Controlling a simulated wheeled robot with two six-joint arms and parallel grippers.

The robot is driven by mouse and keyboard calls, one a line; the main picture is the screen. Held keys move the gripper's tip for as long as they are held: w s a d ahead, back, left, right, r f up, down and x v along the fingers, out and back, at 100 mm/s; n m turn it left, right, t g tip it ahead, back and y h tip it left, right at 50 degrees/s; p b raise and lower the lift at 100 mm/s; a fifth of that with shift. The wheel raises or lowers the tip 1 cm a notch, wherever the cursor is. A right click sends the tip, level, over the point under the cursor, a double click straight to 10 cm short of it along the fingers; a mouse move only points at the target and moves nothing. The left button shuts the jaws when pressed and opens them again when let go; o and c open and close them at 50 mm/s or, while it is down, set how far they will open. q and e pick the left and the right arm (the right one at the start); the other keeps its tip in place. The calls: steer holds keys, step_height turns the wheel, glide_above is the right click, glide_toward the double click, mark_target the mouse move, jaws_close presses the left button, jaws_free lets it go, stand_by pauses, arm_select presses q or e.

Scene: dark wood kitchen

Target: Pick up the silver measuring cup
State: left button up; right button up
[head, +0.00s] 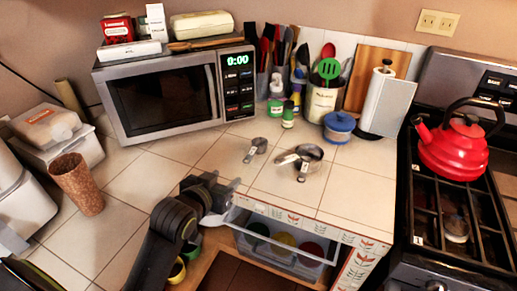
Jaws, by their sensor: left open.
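A small silver-grey measuring cup (258,146) lies on the tiled counter (225,150) in front of the microwave, its handle pointing to the lower left. A larger silver measuring cup (309,153), seemingly with another cup beside or in it, lies to its right. I cannot tell which one the task names. My left gripper (228,200) is open and empty near the counter's front edge, below and left of both cups in the picture. It appears apart from them. My right gripper is not in view.
An open drawer (285,262) with bowls inside sits below the counter edge. A microwave (160,95) stands behind, with a utensil crock (321,103) and blue lidded pot (339,126) to the right. A woven cup (76,183) stands at left; a red kettle (453,150) is on the stove.

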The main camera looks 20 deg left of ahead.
mark_target(248, 158)
arm_select(q)
steer(key=x, duration=1.1)
steer(key=shift+w+f+p, duration=0.2)
steer(key=shift+w+p, duration=0.15)
steer(key=shift+w, duration=0.7)
steer(key=shift+p+x, duration=0.45)
steer(key=shift+x, duration=1.55)
jaws_close()
steer(key=shift+r, duration=0.1)
